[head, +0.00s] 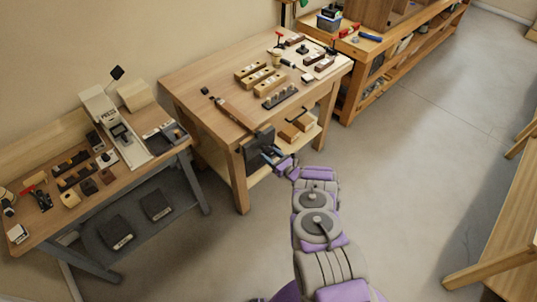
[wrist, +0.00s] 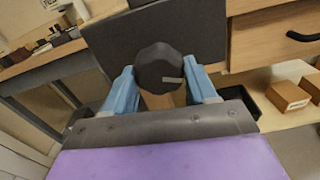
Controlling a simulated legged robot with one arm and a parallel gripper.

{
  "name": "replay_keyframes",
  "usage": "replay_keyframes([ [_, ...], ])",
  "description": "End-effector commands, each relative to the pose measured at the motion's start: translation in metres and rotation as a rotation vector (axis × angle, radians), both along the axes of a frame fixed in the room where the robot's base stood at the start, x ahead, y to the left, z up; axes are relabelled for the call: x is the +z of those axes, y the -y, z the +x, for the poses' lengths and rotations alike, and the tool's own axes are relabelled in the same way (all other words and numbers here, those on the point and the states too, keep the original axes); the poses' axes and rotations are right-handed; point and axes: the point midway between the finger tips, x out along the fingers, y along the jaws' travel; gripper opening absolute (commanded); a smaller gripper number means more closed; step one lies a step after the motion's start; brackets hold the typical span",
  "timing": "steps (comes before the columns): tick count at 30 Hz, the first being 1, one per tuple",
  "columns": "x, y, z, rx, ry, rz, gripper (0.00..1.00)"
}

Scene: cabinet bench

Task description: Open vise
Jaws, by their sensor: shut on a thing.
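The vise (head: 257,142) is a dark grey jaw plate at the front left corner of the wooden workbench. Its large dark plate (wrist: 110,45) fills the upper part of the wrist view. A round black knob (wrist: 158,68) with a light mark stands in front of the plate. My gripper (wrist: 162,85) has a blue finger on each side of this knob and is shut on it. In the head view my gripper (head: 271,153) is at the vise's front, and the knob is hard to make out there. Whether the vise jaw stands apart from the bench is unclear.
The workbench (head: 190,75) holds several wooden blocks and tools. A drawer with a black handle (wrist: 303,36) is right of the vise. Cardboard-coloured boxes (wrist: 288,97) lie on the shelf below. A second table (head: 140,166) stands left. Open floor (head: 400,170) lies right.

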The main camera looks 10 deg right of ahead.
Motion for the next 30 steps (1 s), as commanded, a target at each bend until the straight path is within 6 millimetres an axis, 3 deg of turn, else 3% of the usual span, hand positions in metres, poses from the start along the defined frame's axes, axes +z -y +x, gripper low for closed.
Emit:
replay_keyframes([
  [7, 0.0060, 0.0025, 0.0037, -0.007, 0.160, -0.199, 0.30],
  [30, 0.0027, 0.0004, 0.0032, -0.005, 0.265, -0.348, 0.30],
])
